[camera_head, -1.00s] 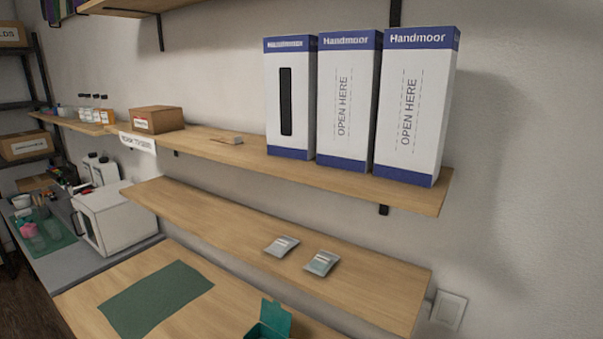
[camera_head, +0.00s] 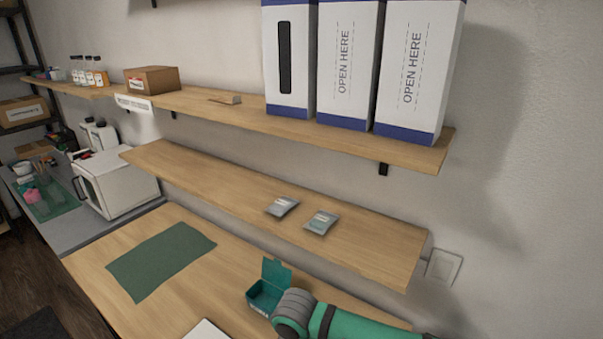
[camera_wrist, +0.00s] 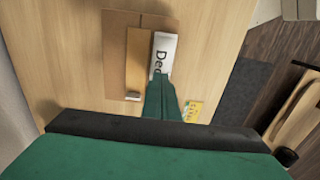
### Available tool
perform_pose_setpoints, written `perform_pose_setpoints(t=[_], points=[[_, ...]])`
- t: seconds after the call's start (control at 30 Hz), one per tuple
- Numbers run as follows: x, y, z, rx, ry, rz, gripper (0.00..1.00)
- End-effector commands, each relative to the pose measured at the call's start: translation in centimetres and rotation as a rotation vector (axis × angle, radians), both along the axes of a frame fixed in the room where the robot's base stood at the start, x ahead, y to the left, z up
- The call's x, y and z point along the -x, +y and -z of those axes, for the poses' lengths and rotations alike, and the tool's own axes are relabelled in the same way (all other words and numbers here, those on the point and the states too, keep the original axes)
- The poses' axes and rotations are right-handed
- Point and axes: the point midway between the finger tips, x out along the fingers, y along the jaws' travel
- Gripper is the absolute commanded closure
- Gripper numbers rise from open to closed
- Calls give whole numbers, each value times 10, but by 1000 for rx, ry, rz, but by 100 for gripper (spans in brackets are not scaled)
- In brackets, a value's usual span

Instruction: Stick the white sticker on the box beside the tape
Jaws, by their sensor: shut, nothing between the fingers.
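The brown cardboard box (camera_wrist: 115,55) lies on the wooden table in the wrist view. A tan strip of tape (camera_wrist: 139,62) runs along its top. The white sticker (camera_wrist: 164,45), with black print starting "Dea", lies over the box top just right of the tape, roughly parallel to it. I cannot tell whether it is pressed flat. My gripper (camera_wrist: 160,80) is shut and empty, its green fingertips at the sticker's near end, hiding part of the print. In the head view the gripper and the box are not visible.
A small yellow card (camera_wrist: 194,110) lies right of my fingers. In the head view, an open teal case (camera_head: 264,294) stands close to my arm. A green mat (camera_head: 160,260) covers part of the table. Shelves hold two sachets (camera_head: 321,222) and tall white boxes (camera_head: 418,75).

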Motion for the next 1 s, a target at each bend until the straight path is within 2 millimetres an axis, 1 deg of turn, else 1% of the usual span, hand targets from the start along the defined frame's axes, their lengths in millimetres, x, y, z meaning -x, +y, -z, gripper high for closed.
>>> perform_pose_setpoints(t=[0.7, 0.83, 1.0], points=[[0, 0, -49, 1, -2, -1, 100], [0, 0, -55, 0, -1, 0, 100], [0, 0, -57, 1, -1, 0, 100]])
